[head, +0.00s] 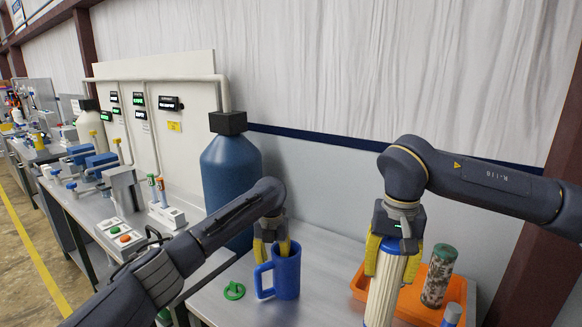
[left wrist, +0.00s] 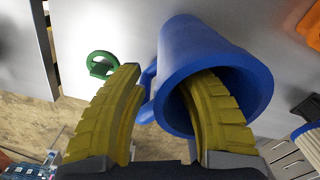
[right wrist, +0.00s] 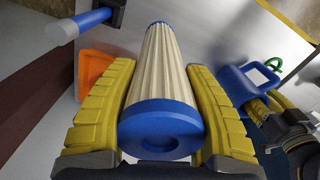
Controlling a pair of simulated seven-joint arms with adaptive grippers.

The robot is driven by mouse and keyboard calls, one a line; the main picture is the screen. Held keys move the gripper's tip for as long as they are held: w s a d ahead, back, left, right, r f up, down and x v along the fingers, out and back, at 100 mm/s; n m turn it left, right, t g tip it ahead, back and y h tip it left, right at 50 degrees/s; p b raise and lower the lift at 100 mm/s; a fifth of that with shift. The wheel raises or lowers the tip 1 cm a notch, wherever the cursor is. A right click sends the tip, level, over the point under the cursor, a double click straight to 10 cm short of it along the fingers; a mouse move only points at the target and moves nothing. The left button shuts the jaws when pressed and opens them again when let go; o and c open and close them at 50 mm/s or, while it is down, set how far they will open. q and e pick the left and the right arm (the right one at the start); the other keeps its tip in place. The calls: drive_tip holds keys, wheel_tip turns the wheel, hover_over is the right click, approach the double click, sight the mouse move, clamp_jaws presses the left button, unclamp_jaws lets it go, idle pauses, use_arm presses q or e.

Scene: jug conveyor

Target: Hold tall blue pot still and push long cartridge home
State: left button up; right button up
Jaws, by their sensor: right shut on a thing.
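The tall blue pot (head: 287,275) stands upright on the bench in the head view, its handle to the left. My left gripper (head: 274,250) is at its rim with the fingers apart. In the left wrist view one finger is inside the pot (left wrist: 205,55) and the other is outside, with a gap to the wall. The long cartridge (head: 384,292), white and pleated with blue ends, is upright in my right gripper (head: 393,262), right of the pot and apart from it. In the right wrist view the fingers flank the cartridge (right wrist: 165,75) near its blue end cap.
A green ring-shaped part (head: 234,291) lies left of the pot. A large blue tank (head: 229,175) stands behind. Bench between pot and tray is clear.

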use_arm(q)
wheel_tip(320, 180, up, 12)
idle(0.7)
